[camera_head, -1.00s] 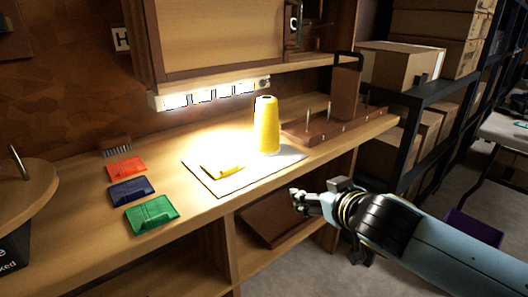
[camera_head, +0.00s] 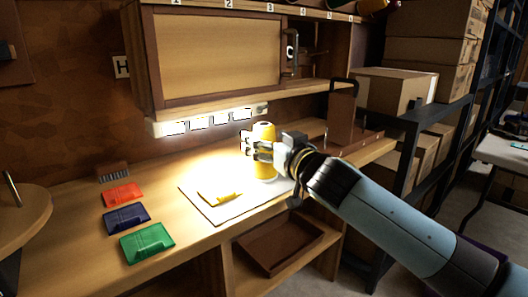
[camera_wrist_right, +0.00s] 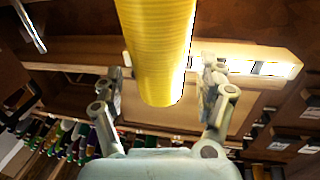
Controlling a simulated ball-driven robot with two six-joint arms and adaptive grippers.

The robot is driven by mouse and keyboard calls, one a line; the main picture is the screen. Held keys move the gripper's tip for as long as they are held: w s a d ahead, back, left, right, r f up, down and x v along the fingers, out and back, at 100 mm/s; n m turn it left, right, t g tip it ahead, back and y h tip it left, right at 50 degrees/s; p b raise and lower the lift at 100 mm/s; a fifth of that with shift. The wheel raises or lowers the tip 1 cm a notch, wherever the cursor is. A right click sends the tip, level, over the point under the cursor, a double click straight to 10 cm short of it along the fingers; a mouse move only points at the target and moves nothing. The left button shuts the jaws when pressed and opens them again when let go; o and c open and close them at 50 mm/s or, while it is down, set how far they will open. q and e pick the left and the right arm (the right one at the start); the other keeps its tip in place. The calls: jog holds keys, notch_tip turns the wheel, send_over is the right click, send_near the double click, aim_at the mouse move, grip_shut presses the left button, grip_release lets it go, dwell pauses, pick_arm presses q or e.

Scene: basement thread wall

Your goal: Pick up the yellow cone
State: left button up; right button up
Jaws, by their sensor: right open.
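The yellow cone (camera_head: 264,170) stands upright on a white sheet (camera_head: 220,211) on the lit workbench. My right gripper (camera_head: 247,144) is at the cone, its fingers in front of the cone's upper part and hiding some of it. In the right wrist view the cone (camera_wrist_right: 158,45) shows between the two open fingers of the right gripper (camera_wrist_right: 160,88), with a gap visible on each side. I cannot tell how deep it sits between them. My left gripper is not in view.
A small yellow piece (camera_head: 219,197) lies on the sheet. A brown peg rack (camera_head: 355,141) is right of the cone. A wall cabinet (camera_head: 215,55) overhangs the bench.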

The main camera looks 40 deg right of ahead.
jog(key=shift+w+d, duration=0.15)
jog(key=shift+w, duration=0.75)
jog(key=c, duration=1.4)
